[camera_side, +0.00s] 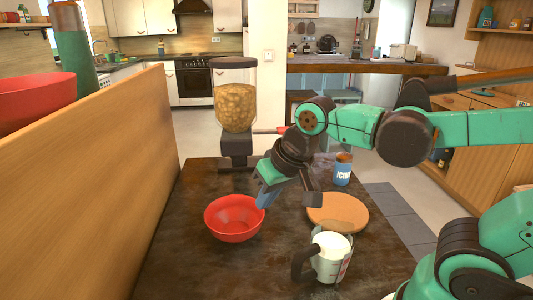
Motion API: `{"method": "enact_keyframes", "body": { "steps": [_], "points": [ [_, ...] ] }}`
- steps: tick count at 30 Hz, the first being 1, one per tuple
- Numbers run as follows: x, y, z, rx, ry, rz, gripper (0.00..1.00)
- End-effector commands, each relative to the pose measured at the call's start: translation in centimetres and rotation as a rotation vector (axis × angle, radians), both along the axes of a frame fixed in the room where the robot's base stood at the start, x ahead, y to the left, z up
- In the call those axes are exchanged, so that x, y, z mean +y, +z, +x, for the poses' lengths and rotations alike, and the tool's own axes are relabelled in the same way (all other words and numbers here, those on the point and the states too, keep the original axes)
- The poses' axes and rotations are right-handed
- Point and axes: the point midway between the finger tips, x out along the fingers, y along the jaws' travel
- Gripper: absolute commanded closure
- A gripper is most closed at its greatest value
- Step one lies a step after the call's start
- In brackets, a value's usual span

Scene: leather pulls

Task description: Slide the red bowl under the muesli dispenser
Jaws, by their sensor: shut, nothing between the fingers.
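The red bowl (234,219) stands upright and looks empty on the dark table, left of the middle. The muesli dispenser (235,108) stands behind it, with a clear container of muesli and a dark stand. The bowl is in front of the dispenser's base (238,162), apart from it in the picture. My gripper (264,198) is shut and points down at the bowl's right rim. Its tip overlaps the rim in the picture; I cannot tell whether it touches. Nothing is held.
A round wooden board (338,212) lies right of the bowl. A measuring jug (330,257) with white contents stands in front of it. A blue jar (343,170) stands behind. A wooden panel (95,190) borders the table's left side. Bare table (200,270) lies in front of the bowl.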

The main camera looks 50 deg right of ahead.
Motion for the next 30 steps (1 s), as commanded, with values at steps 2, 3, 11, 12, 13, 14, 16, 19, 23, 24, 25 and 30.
{"method": "enact_keyframes", "body": {
  "steps": [2,3,11,12,13,14,16,19,23,24,25,30],
  "points": [
    [1.4,0.2,1.1,0.103,-0.105,0.054,1.0],
    [2.0,0.2,1.5,0.155,-0.166,0.076,1.0],
    [5.5,-0.7,3.3,0.396,-0.5,0.109,1.0],
    [5.7,-0.8,3.4,0.414,-0.531,0.106,1.0],
    [5.9,-0.9,3.4,0.424,-0.549,0.104,1.0],
    [6.0,-1.0,3.5,0.433,-0.563,0.102,1.0],
    [6.2,-1.2,3.5,0.442,-0.583,0.101,1.0],
    [6.2,-1.9,3.5,0.445,-0.59,0.1,1.0],
    [6.2,-3.6,3.5,0.444,-0.589,0.1,1.0],
    [6.2,-4.3,3.6,0.443,-0.588,0.101,1.0],
    [6.2,-4.8,3.6,0.443,-0.588,0.101,1.0],
    [6.2,-8.0,3.6,0.442,-0.587,0.101,1.0]
  ]
}}
